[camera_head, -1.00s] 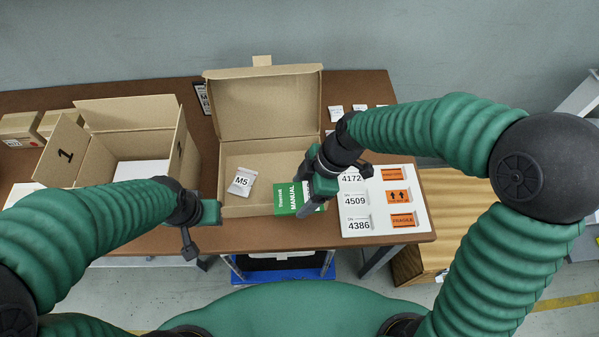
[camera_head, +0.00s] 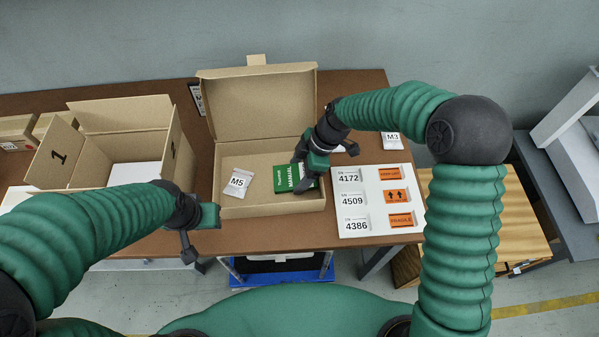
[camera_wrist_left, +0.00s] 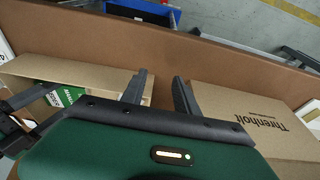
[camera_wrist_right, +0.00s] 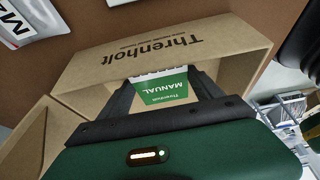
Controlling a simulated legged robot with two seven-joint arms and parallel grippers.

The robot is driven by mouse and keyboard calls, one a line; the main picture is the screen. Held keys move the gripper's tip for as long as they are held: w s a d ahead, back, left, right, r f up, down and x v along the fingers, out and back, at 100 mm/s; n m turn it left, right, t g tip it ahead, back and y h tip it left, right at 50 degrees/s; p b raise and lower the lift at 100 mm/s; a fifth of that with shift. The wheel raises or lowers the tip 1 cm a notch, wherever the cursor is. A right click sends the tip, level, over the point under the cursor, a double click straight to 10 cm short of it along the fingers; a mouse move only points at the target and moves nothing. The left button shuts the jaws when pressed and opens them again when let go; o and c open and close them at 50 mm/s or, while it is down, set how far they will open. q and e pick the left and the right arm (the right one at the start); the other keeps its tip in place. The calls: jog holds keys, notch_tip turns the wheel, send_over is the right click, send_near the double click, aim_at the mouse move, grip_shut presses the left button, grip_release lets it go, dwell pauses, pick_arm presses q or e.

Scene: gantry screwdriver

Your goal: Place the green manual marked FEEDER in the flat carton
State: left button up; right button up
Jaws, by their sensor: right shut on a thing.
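The flat carton (camera_head: 265,212) stands open on the table with its lid up at the back. My right gripper (camera_head: 306,184) is shut on the green manual (camera_head: 285,179), which is within the carton's right half. Its cover reads MANUAL; I cannot read FEEDER. The manual also shows between the fingers in the right wrist view (camera_wrist_right: 164,87), beside the carton wall printed Threnholt (camera_wrist_right: 185,45). I cannot tell whether it touches the carton floor.
A bag marked M5 (camera_head: 238,183) lies in the flat carton's left half. A taller open carton marked 1 (camera_head: 122,148) stands to the left. A white board with numbers and orange labels (camera_head: 377,226) lies to the right. A bag marked M3 (camera_head: 391,140) lies behind it.

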pick_arm(q)
jog(key=shift+d, duration=0.1)
pick_arm(e)
jog(key=shift+d+f, duration=0.1)
jog(key=shift+d, duration=0.1)
jog(key=o, duration=1.6)
jog(key=shift+s, duration=0.1)
jog(key=shift+c, duration=0.2)
jog(key=o, duration=0.4)
jog(key=shift+a, duration=0.1)
jog(key=shift+o, duration=0.2)
